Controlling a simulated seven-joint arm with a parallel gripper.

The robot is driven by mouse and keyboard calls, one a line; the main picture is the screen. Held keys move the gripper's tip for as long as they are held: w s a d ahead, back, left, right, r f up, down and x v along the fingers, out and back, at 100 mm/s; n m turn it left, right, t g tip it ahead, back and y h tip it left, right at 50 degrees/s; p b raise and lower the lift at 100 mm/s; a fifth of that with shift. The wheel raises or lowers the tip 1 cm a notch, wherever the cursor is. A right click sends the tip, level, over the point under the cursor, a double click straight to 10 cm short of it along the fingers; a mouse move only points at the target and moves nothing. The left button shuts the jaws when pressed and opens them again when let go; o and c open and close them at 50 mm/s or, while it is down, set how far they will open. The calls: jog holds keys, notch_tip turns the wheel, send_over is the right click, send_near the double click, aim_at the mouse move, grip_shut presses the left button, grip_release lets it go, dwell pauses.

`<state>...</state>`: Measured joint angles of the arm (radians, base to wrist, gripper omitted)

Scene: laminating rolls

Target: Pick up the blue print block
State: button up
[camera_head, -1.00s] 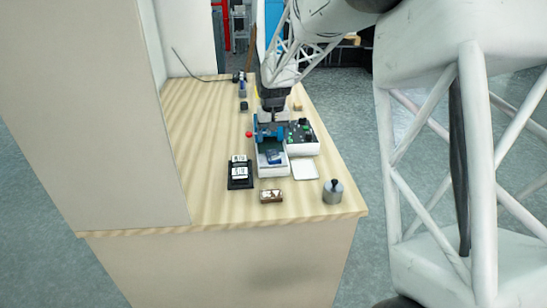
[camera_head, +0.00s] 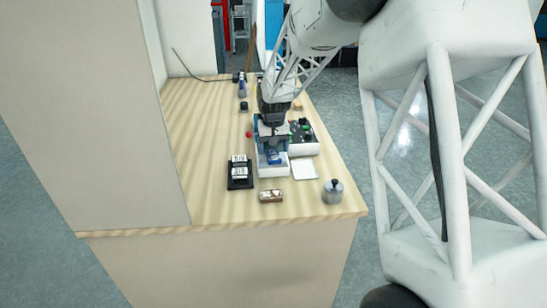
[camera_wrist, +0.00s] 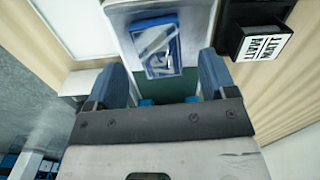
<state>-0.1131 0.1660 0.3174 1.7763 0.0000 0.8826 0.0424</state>
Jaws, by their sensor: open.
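The blue print block (camera_head: 274,157) lies on the front end of a pale raised laminator bed (camera_head: 273,171). In the wrist view the block (camera_wrist: 157,46) shows a blue edge around a white and grey printed face, with a dark green patch beside it. My gripper (camera_head: 271,143) is over the bed, just behind the block in the head view. In the wrist view my gripper (camera_wrist: 167,80) has its two blue fingers wide apart, with nothing between them. The block is ahead of the fingertips, and its full outline is visible there. I cannot tell the exact height above it.
A black holder (camera_head: 239,182) with white lettered blocks stands left of the bed. A white pad (camera_head: 305,168) and a control box (camera_head: 302,140) are to the right. A small brown block (camera_head: 271,196) and a knobbed metal weight (camera_head: 333,192) are near the front edge.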

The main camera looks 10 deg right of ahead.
jog(key=shift+f, duration=1.25)
jog(key=c, duration=1)
jog(key=shift+r, duration=0.2)
jog(key=shift+r, duration=1.55)
jog(key=s+d+r, duration=0.1)
jog(key=s, duration=1.5)
jog(key=shift+d+r, duration=0.25)
jog(key=shift+d, duration=0.15)
